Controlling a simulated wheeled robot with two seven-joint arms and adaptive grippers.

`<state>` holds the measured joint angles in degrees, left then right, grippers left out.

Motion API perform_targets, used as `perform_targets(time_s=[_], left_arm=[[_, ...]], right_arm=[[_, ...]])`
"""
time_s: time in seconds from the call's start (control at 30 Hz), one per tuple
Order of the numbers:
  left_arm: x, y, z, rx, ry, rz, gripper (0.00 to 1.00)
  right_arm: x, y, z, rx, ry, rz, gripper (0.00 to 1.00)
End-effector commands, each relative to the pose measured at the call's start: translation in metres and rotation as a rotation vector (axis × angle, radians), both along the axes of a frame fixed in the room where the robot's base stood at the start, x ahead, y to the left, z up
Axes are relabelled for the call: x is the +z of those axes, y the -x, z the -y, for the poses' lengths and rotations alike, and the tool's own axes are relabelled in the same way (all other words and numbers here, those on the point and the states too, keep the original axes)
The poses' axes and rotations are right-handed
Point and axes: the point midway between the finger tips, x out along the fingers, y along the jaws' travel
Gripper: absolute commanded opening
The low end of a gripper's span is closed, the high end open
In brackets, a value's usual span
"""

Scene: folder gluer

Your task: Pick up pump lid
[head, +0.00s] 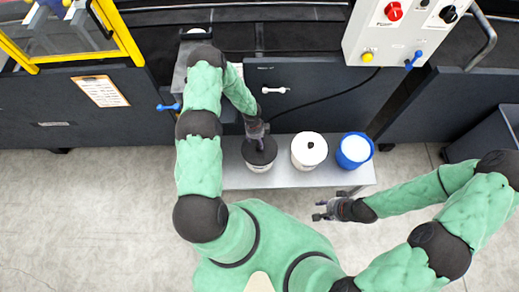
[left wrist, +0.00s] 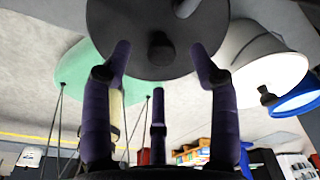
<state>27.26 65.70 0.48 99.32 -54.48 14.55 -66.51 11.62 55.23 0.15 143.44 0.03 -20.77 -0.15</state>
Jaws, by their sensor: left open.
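The pump lid (head: 262,158) looks like a round black lid on the left-hand white pot (head: 258,168) on a grey shelf. In the left wrist view the black lid (left wrist: 125,45) fills the top centre, with a round knob in its middle and a grey curved piece at its upper edge. My left gripper (head: 256,134) is over this lid in the head view and hides part of it. In the left wrist view its fingers (left wrist: 160,65) are apart, either side of the knob. My right gripper (head: 319,210) has its fingers apart and looks empty, below the shelf's right end.
A white pot (head: 310,149) with a small black knob and a blue-and-white pot (head: 355,150) stand to the right on the shelf (head: 235,178). Behind are dark machine panels (head: 310,92) with a white handle (head: 274,90). A control box (head: 385,35) is at upper right.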

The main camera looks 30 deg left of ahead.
Motion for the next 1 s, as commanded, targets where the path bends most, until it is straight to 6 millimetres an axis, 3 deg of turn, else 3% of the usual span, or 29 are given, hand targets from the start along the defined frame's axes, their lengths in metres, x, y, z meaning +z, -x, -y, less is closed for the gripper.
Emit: perform_targets(time_s=[0.33,0.67,0.77,0.9,1.0], left_arm=[[-0.044,0.001,0.009,0.0,0.001,-0.002,0.6],[-0.05,0.001,0.01,0.001,0.0,0.0,0.6],[-0.05,0.001,0.01,0.001,0.001,0.0,0.38],[-0.05,0.001,0.01,0.001,0.001,-0.001,0.0],[-0.049,0.0,0.01,0.001,0.0,0.0,0.0]], right_arm=[[-0.019,0.0,0.0,0.0,0.0,0.0,0.4],[-0.02,0.0,0.0,0.0,0.0,0.001,0.4],[-0.019,0.0,0.0,0.0,0.0,0.001,0.4],[-0.02,0.0,0.0,0.0,0.0,0.001,0.4],[-0.02,0.0,0.0,0.0,0.0,0.001,0.4]])
